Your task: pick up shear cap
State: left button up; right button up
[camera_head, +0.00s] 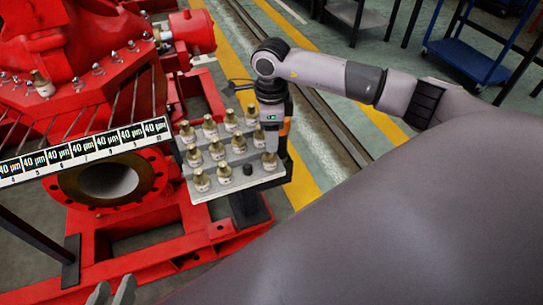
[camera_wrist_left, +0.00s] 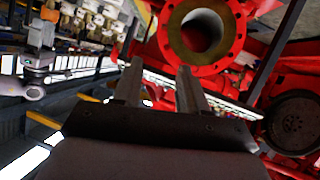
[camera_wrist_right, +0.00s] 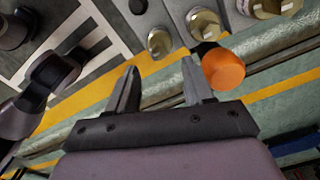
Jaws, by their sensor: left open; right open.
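Several brass-and-white caps (camera_head: 217,151) stand upright in rows on a grey tray (camera_head: 222,190); which one is the shear cap I cannot tell. My right gripper (camera_wrist_right: 157,72) is open and empty in the right wrist view, with caps (camera_wrist_right: 205,24) beyond its fingertips. In the head view its arm reaches down at the tray's right edge, and its fingertips are hidden. An orange round part (camera_wrist_right: 223,70) sits beside its right finger. My left gripper (camera_head: 112,294) is open and empty at the bottom left, well away from the tray.
A red pumpset (camera_head: 80,60) with a round flange (camera_head: 150,178) stands left of the tray. A similar cap (camera_head: 42,84) sits on its red housing. A label strip (camera_head: 85,152) crosses in front. A blue cart (camera_head: 468,58) stands at the back right. Floor right of the tray is open.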

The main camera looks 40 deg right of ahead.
aim_at(269, 158)
jog(key=f+b, duration=0.1)
jog(key=f, duration=0.2)
jog(key=f+b, duration=0.1)
jog(key=f, duration=0.2)
jog(key=shift+w+a+f+b, duration=0.15)
jog(key=shift+a+f+b, duration=0.05)
jog(key=shift+f+b, duration=0.15)
jog(key=shift+f, duration=0.2)
pick_arm(q)
jog(key=shift+w+d+f+h, duration=0.15)
jog(key=shift+d+h, duration=0.2)
jog(key=shift+d, duration=0.2)
jog(key=shift+w+d+f+h, duration=0.15)
jog(key=shift+d+h, duration=0.2)
jog(key=shift+d, duration=0.2)
jog(key=shift+r, duration=0.1)
pick_arm(e)
jog(key=c, duration=0.8)
